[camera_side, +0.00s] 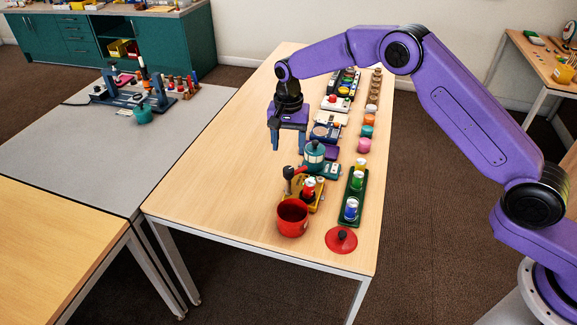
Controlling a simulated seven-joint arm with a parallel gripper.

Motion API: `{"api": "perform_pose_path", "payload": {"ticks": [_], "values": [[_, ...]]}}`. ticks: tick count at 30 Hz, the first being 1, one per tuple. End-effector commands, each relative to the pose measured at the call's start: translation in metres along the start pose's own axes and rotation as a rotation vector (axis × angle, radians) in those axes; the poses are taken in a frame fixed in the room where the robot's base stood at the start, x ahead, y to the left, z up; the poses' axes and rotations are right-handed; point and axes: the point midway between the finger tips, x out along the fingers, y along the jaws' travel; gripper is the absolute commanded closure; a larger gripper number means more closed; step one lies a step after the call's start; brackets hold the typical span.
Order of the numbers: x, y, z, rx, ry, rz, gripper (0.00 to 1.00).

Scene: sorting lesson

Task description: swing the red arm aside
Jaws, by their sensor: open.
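On the near half of the wooden table (240,195), a small yellow base (317,202) carries a red part with white (309,188). A short red arm (301,169) with a black knob (288,173) at its left end shows just above it. I cannot tell exactly how the arm joins the base. My gripper (288,148) points down above and a little behind the black knob. Its two fingers are apart with nothing between them, and it appears clear of the knob.
A red pot (293,218) stands in front of the yellow base, with a red lid (341,239) to its right. A green tray (346,219) with coloured cylinders lies to the right. A teal device (314,153) stands close behind. The table's left front is clear.

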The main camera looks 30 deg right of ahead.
Motion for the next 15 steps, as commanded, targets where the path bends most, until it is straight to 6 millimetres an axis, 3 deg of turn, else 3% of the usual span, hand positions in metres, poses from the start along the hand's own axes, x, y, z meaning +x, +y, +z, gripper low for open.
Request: {"api": "perform_pose_path", "payload": {"ticks": [9,15], "values": [[0.058,0.000,0.000,0.000,-0.002,0.002,0.40],[0.079,0.000,0.000,0.000,0.000,0.000,0.40]]}}
